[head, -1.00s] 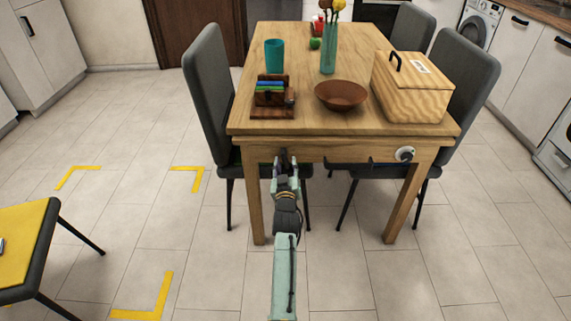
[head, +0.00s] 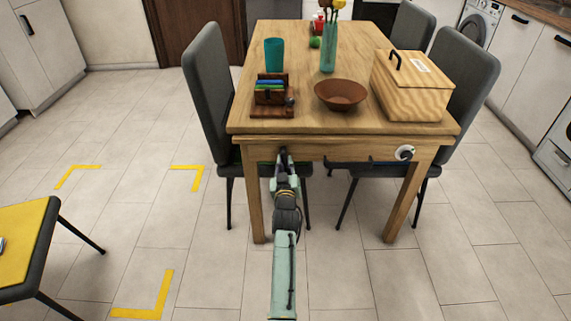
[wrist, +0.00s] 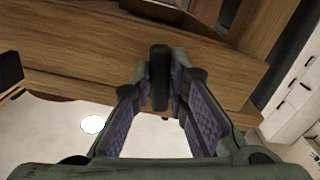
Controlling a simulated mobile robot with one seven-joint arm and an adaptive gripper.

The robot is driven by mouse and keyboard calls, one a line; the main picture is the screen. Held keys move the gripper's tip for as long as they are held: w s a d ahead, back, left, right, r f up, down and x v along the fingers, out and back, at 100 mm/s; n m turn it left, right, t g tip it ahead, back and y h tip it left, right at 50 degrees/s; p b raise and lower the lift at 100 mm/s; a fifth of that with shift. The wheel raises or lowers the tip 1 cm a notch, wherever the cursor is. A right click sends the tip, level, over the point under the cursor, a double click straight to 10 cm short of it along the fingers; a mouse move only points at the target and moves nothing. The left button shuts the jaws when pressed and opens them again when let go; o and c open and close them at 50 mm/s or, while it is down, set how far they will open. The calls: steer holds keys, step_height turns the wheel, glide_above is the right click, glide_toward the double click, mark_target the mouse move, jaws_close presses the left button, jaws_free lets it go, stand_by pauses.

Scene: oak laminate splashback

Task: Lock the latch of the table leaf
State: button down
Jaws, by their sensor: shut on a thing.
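The wooden table (head: 330,110) stands in front of me with its front apron facing me. A small dark latch (head: 283,152) sits on the left part of that apron, just under the tabletop edge. In the wrist view the dark upright latch lever (wrist: 160,78) stands between my fingers. My gripper (head: 284,168) is at the apron, shut on the latch; it fills the lower wrist view (wrist: 162,95). The fingers partly hide the latch base in the head view.
Grey chairs (head: 207,85) flank the table. A bowl (head: 341,95), a teal cup (head: 274,54) and a wooden box (head: 412,92) stand on top.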

steer(key=shift+a, duration=0.1)
steer(key=m, duration=0.3)
steer(key=shift+a, duration=0.3)
steer(key=c, duration=1.6)
jaws_free()
steer(key=shift+o, duration=0.2)
steer(key=shift+s, duration=0.1)
steer(key=s, duration=1.1)
steer(key=shift+s, duration=0.4)
